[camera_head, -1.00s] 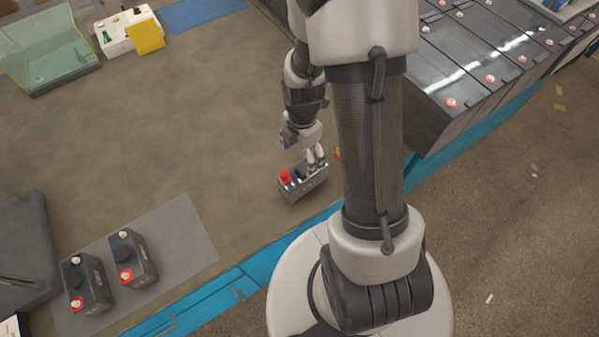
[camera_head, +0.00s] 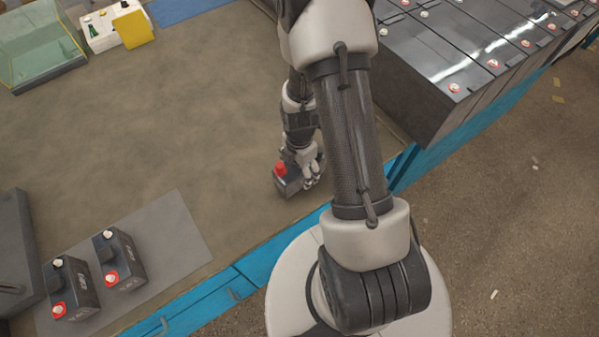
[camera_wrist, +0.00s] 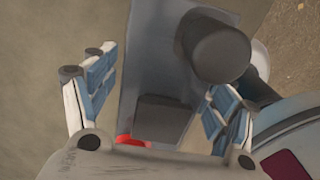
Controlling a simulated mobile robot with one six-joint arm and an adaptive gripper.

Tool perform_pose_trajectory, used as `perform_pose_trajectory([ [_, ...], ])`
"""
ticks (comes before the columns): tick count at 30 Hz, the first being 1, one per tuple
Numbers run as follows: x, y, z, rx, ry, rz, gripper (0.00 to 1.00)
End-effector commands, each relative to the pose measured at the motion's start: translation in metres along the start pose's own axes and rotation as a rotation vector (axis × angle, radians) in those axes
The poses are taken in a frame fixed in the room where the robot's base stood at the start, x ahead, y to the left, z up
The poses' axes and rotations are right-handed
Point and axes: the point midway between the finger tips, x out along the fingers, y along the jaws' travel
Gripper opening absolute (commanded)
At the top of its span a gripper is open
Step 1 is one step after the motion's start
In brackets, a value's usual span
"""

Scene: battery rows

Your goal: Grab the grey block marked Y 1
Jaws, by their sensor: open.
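A grey block (camera_head: 285,186) with a red knob on top stands on the brown table near its front edge. Its marking cannot be read. My gripper (camera_head: 309,178) is at the block and partly covers its right side in the head view. In the wrist view, the grey block (camera_wrist: 150,70) lies between the two spread fingers of my gripper (camera_wrist: 165,82), one on either side. A dark round knob shows on it, and a bit of red shows at its lower end. The fingers look apart from its sides.
Two dark blocks (camera_head: 119,260) (camera_head: 70,288) with red and white knobs stand on a grey mat (camera_head: 178,235) at lower left. A row of large dark batteries (camera_head: 440,75) is at upper right. A glass tray (camera_head: 40,45) and white box (camera_head: 105,25) are at the back left. The middle table is clear.

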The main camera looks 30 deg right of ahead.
Motion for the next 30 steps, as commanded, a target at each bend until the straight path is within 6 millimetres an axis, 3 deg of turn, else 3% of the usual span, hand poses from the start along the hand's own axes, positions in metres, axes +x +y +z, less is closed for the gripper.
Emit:
perform_pose_trajectory([
  [7,0.0013,0.0005,0.0001,0.0,-0.001,0.001,0.76],
  [30,0.0012,0.0003,0.0,0.0,0.0,0.001,0.25],
])
